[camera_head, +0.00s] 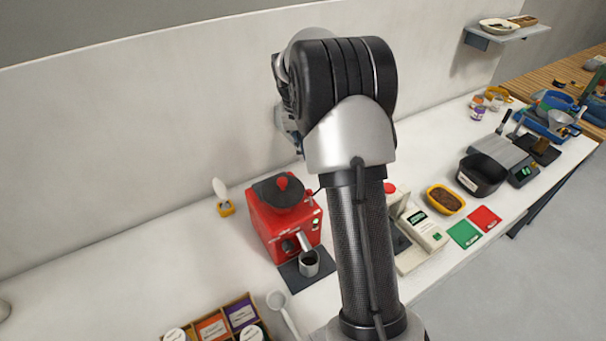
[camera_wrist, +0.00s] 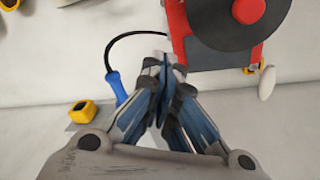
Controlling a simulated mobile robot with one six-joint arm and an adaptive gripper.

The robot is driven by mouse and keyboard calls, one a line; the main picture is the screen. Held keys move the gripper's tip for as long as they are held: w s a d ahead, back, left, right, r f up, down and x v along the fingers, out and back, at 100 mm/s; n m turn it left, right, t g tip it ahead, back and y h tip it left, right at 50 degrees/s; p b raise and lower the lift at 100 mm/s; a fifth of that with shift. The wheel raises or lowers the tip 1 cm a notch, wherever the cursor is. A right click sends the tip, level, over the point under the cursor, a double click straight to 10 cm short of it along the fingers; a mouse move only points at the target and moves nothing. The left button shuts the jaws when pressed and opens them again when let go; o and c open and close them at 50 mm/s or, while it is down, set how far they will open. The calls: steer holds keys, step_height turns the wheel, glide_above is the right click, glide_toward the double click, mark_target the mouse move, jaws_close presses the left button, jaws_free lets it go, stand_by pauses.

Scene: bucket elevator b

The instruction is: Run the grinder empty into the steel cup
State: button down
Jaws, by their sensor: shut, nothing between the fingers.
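The red grinder (camera_head: 272,224) stands on the white counter in the head view, with a dark round lid and a red knob on top. The steel cup (camera_head: 309,264) stands upright below its spout on a dark mat (camera_head: 292,277); the cup's inside looks dark. In the wrist view the grinder (camera_wrist: 185,45) fills the upper right, and the cup does not show. My gripper (camera_wrist: 166,66) is shut and empty, its fingertips close to the grinder's side in the picture; contact cannot be told. In the head view my arm mostly hides the gripper.
A blue handle with a black cable (camera_wrist: 117,88) and a yellow item (camera_wrist: 88,112) lie left of my fingers. A white-topped yellow item (camera_head: 226,208) stands left of the grinder. A scale-like device (camera_head: 424,232), a yellow bowl (camera_head: 446,200) and a black bin (camera_head: 482,176) stand right.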

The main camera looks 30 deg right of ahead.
steer(key=s+f, duration=0.1)
steer(key=f, duration=0.5)
steer(key=s+f+b, duration=0.1)
steer(key=f, duration=0.2)
steer(key=shift+s+a, duration=0.15)
steer(key=shift+s, duration=0.15)
steer(key=shift+s+a, duration=0.1)
steer(key=shift+s, duration=0.1)
